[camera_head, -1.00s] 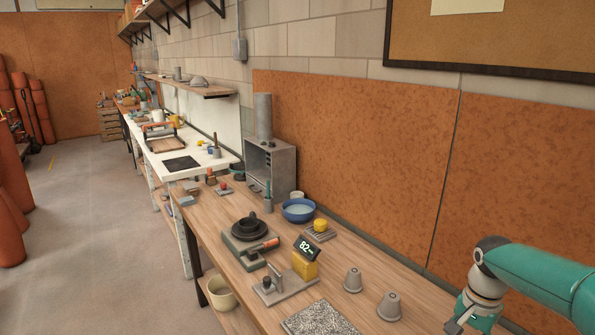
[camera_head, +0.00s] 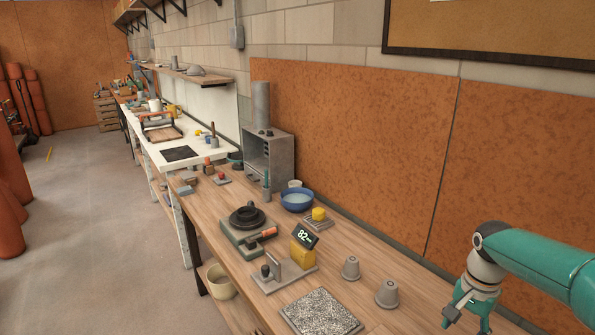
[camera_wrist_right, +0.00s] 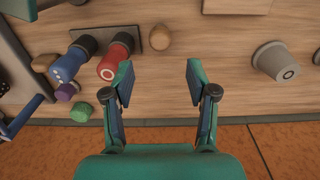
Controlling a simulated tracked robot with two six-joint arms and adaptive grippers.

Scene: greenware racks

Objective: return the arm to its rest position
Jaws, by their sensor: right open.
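My right arm comes in from the right edge of the head view, and its gripper (camera_head: 466,316) hangs at the lower right, near the bench's wall side. In the right wrist view the two fingers (camera_wrist_right: 160,82) stand well apart with nothing between them. My left gripper is not in view.
A speckled slab (camera_head: 322,312), a yellow block (camera_head: 302,256) and a blue bowl (camera_head: 297,200) lie farther left. In the wrist view, red (camera_wrist_right: 116,62) and blue (camera_wrist_right: 72,63) pieces lie left of the fingers.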

